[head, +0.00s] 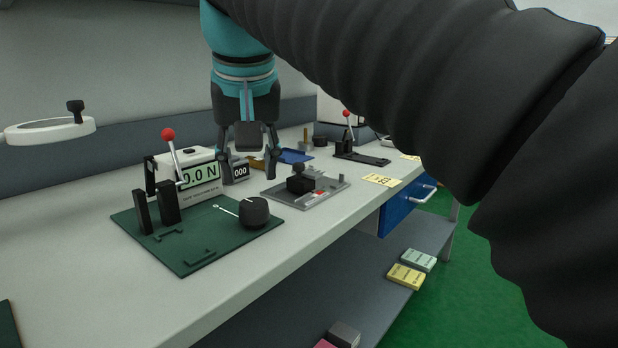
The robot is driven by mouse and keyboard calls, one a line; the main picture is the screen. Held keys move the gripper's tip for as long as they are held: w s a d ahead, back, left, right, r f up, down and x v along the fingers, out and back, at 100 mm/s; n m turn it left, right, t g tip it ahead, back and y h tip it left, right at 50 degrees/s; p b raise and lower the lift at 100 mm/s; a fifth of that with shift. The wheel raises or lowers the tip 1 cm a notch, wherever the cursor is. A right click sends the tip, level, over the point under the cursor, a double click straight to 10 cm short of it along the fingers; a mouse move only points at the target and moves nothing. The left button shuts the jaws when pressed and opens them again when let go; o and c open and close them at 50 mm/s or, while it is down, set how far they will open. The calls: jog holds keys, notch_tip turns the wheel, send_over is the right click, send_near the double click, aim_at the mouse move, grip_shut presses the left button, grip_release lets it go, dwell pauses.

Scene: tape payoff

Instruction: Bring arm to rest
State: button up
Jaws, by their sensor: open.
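My gripper (249,165) hangs pointing down above the workbench (125,285), at the end of my teal and black arm. A small counter box (240,172) reading 000 shows between the fingers, farther back. A green base plate (190,262) lies in front, bearing dark upright posts (168,202) and a black round knob (253,212).
A grey plate (328,187) with a black block lies right of my gripper. A second red-knobbed lever (346,114) stands farther back. A ring on an arm (50,132) juts in at left. A blue drawer (398,208) hangs under the bench.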

jog(key=s+d+f+m, duration=0.1)
jog(key=s+d+f, duration=0.2)
jog(key=d+f, duration=1)
jog(key=s+d+f, duration=0.3)
jog(key=f, duration=0.2)
jog(key=s+d+f+m, duration=0.1)
jog(key=s+d+f, duration=0.2)
jog(key=f, duration=0.3)
jog(key=s+d+f+t+h, duration=0.1)
jog(key=s+d+f, duration=0.2)
jog(key=d+f, duration=0.1)
jog(key=shift+d+f+m, duration=0.35)
jog(key=shift+f+m, duration=0.05)
jog(key=shift+f, duration=0.5)
jog(key=shift+a, duration=0.1)
